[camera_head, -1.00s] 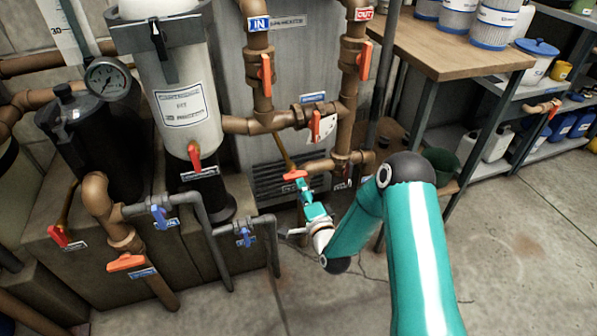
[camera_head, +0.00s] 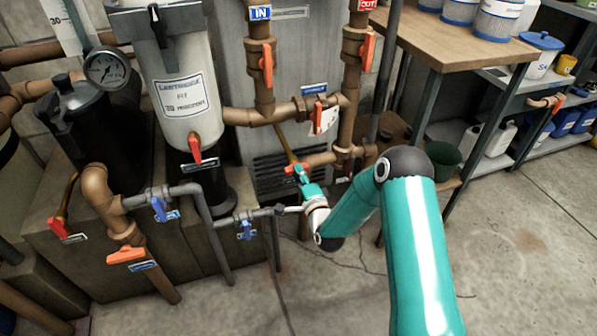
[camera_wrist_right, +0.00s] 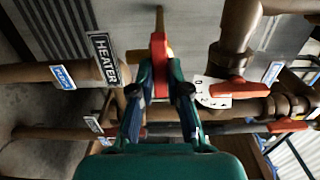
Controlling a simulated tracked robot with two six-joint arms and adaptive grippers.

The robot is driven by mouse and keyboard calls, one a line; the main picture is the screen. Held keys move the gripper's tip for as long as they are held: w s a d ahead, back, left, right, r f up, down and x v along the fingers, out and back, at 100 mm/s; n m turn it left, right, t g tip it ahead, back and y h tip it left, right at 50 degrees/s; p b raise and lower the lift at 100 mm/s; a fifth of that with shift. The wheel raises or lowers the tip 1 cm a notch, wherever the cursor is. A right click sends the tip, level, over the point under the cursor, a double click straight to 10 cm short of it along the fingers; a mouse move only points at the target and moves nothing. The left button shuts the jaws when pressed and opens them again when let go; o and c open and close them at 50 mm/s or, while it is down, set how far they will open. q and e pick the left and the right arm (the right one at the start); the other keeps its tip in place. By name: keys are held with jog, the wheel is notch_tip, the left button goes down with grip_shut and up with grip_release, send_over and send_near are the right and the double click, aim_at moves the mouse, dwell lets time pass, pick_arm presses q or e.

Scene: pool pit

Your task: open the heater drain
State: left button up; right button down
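The heater drain valve has an orange-red handle (camera_head: 297,168) at the low end of a slanting brass-coloured pipe, in front of the grey heater's louvres. In the right wrist view the handle (camera_wrist_right: 159,55) points up between my fingertips, beside a dark "HEATER" label (camera_wrist_right: 103,58). My right gripper (camera_head: 304,178) reaches it from below right. In the wrist view the fingers of this gripper (camera_wrist_right: 161,75) lie close against both sides of the handle and look shut on it. The fingers hide part of the valve body. My left gripper is not in view.
Another orange handle (camera_wrist_right: 238,89) lies close right of the gripper in the wrist view. Blue-handled valves (camera_head: 159,209) sit on grey pipes at left. A white filter housing (camera_head: 181,95) stands left of the heater. A wooden table (camera_head: 455,40) is at right. The floor in front is clear.

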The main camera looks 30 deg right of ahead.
jog(key=shift+f, duration=0.1)
dwell(0.3)
jog(key=n+b, duration=1.1)
jog(key=n, duration=0.7)
jog(key=shift+n, duration=0.4)
jog(key=c, duration=1)
grip_release()
jog(key=shift+c, duration=0.2)
